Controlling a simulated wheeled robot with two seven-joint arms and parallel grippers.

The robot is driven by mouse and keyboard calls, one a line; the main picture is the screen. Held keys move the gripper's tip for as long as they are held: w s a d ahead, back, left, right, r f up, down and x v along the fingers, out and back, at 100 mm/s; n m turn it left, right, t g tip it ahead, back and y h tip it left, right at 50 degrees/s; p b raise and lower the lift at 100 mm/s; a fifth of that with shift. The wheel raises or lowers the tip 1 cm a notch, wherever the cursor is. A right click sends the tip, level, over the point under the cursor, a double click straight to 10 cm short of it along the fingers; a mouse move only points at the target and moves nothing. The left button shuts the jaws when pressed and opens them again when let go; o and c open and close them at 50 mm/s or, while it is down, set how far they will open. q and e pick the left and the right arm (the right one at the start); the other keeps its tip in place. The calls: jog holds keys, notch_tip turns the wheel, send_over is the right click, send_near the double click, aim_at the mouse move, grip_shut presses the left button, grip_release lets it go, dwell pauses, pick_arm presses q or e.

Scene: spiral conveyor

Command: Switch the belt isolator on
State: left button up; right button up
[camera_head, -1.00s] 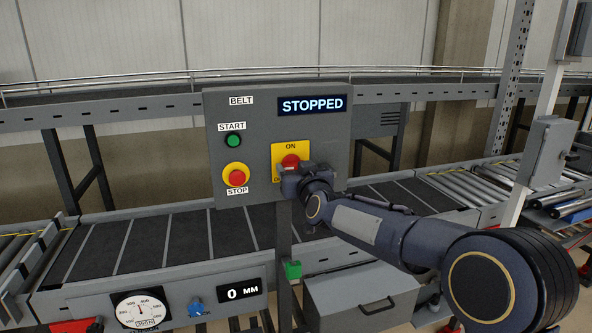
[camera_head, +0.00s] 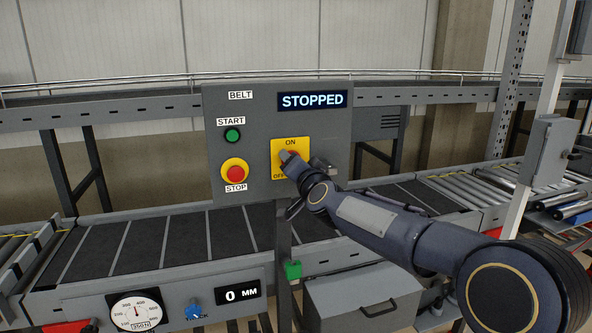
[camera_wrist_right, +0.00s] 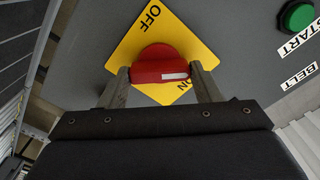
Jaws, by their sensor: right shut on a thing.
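The belt isolator is a red rotary knob (camera_wrist_right: 160,62) on a yellow plate (camera_head: 279,149) marked ON at the top and OFF at the lower left. My right gripper (camera_head: 291,162) is at the plate and covers most of the knob in the head view. In the right wrist view its two fingers (camera_wrist_right: 159,72) stand on either side of the knob, shut on it. A white mark on the knob lies between the fingers, toward the right finger in that view. The display (camera_head: 312,100) reads STOPPED. My left gripper is not in view.
The grey control panel (camera_head: 225,105) also carries a green START button (camera_head: 232,135) and a red STOP button (camera_head: 235,174) on a yellow ring, left of the isolator. A belt conveyor (camera_head: 140,240) runs below, with another conveyor level behind.

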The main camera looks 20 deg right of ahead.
jog(key=m+b, duration=0.2)
jog(key=m, duration=0.7)
jog(key=shift+f, duration=0.1)
dwell(0.4)
jog(key=o, duration=1)
jog(key=s+b, duration=0.1)
jog(key=s, duration=0.7)
jog(key=shift+d, duration=0.15)
